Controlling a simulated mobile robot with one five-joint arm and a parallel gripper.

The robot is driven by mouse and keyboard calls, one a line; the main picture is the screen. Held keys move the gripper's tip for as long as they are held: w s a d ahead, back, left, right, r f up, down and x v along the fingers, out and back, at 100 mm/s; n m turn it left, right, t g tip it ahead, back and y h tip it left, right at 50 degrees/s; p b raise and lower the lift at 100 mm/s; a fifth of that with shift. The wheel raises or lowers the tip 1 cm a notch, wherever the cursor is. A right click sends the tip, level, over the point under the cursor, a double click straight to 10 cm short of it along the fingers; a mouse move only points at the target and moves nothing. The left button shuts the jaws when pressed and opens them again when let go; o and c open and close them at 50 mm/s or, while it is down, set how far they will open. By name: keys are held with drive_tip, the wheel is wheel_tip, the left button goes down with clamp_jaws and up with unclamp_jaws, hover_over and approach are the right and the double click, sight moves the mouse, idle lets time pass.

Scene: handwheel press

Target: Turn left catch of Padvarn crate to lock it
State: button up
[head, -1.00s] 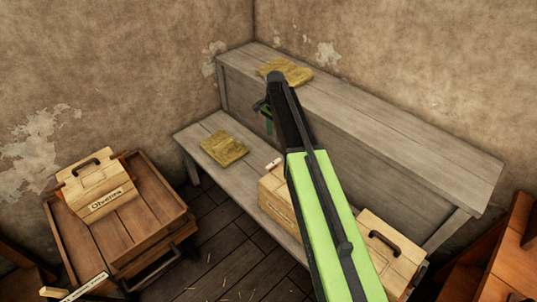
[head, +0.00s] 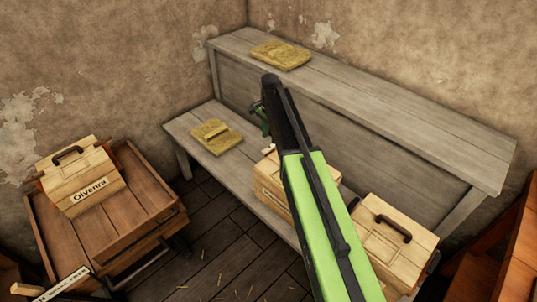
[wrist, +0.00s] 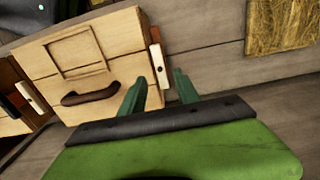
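A pale wooden crate (head: 272,187) stands on the low bench, partly hidden behind my arm. Its front label is too small to read, so I cannot confirm the name Padvarn. The wrist view shows its lid (wrist: 105,45) with a dark handle. A pale catch on a reddish mount (wrist: 157,65) sits on the crate side towards the straw mat; another catch (wrist: 30,97) is on the opposite side. My gripper (wrist: 161,78) is open, with the near catch's end between its green fingertips in the picture. Contact cannot be told. In the head view my gripper (head: 264,122) is mostly hidden.
Another crate (head: 395,238) with a dark handle stands to the right on the bench (head: 180,128). Straw mats lie on the low bench (head: 228,145) and the upper shelf (head: 281,54).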

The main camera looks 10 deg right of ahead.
sight(270, 147)
wheel_tip(270, 147, down, 6)
drive_tip(key=b, duration=0.4)
drive_tip(key=shift+r, duration=0.3)
